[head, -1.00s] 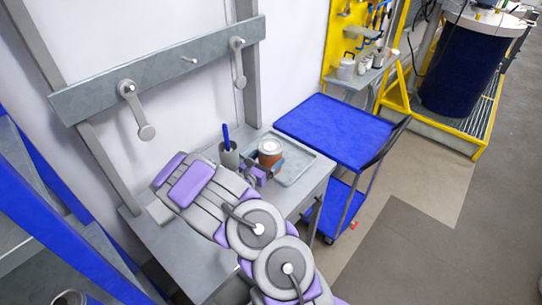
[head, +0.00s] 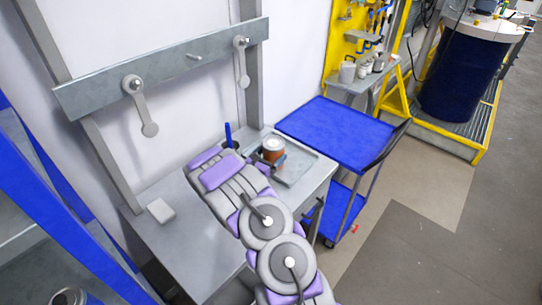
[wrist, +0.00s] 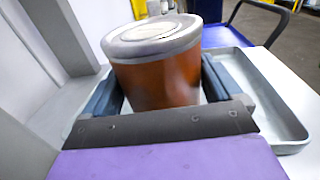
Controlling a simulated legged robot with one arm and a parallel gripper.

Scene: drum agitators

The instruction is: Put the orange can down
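The orange can (head: 273,156) with a pale lid is upright at the tray (head: 314,165) on the grey bench. It fills the middle of the wrist view (wrist: 158,78), with the tray's rim (wrist: 284,105) behind and to the right. My gripper (wrist: 160,95) has one dark finger on each side of the can and appears shut on it. The can's lower part is hidden behind the gripper body, so I cannot tell whether its base touches the tray. In the head view my arm hides the fingers.
A dark cup with a blue handle (head: 228,135) stands left of the can, partly behind my arm. A small pale block (head: 161,211) lies on the bench (head: 195,245). A blue cart (head: 338,132) stands beside the bench on the right. A wall rail with hanging levers (head: 165,75) is above.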

